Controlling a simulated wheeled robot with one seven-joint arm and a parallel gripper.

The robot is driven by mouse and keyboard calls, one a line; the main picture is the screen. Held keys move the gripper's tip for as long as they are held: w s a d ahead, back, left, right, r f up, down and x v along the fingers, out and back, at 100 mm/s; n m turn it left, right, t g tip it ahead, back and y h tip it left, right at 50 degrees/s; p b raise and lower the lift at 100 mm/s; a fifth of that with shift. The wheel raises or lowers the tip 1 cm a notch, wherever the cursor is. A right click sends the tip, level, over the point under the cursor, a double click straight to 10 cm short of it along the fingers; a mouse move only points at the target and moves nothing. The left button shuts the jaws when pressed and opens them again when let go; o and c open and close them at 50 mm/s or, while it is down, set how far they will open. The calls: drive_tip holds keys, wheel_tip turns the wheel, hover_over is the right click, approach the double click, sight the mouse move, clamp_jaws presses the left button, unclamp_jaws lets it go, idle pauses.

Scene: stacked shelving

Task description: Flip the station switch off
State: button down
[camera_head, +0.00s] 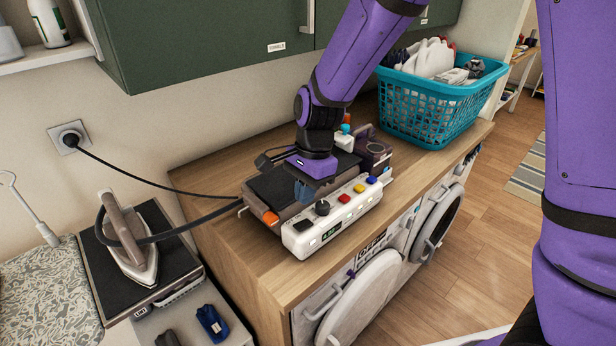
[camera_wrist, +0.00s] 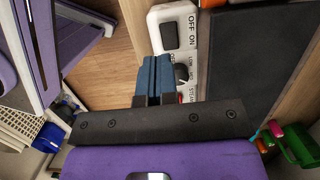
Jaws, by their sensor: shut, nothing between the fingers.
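The station is a white control panel (camera_head: 318,235) on the front of a dark pressing board (camera_head: 270,186) on the wooden top. A black rocker switch (camera_head: 303,226) sits at the panel's left end. In the wrist view the switch (camera_wrist: 168,36) is beside the printed words OFF and ON; I cannot tell which side is pressed. A black knob (camera_wrist: 182,73) lies right of my fingers. My gripper (camera_wrist: 153,74) is shut and empty, its blue fingertips together, below the switch in that view and apart from it. In the head view my gripper (camera_head: 304,190) hovers over the board, behind the panel.
Blue, yellow and red buttons (camera_head: 345,198) line the panel. A dark boxy device (camera_head: 375,154) stands behind its right end. A teal laundry basket (camera_head: 430,112) is at the back right. An iron (camera_head: 135,255) stands at left, its cord crossing to the station. Green cabinets (camera_head: 200,40) hang above.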

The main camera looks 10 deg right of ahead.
sight(304, 228)
drive_tip(key=f, duration=0.5)
drive_tip(key=s+a+f, duration=0.1)
drive_tip(key=f, duration=0.1)
drive_tip(key=shift+f, duration=0.25)
drive_tip(key=shift+a+f, duration=0.1)
drive_tip(key=shift+f, duration=0.15)
drive_tip(key=shift+h, duration=0.3)
drive_tip(key=shift+w+d+r, duration=0.35)
drive_tip(key=shift+w+d, duration=0.1)
drive_tip(key=shift+d, duration=0.15)
drive_tip(key=shift+w+d+r, duration=0.1)
drive_tip(key=shift+r, duration=0.35)
wheel_tip(304, 228, up, 13)
drive_tip(key=w+d, duration=0.1)
drive_tip(key=d, duration=0.1)
drive_tip(key=shift+w, duration=0.15)
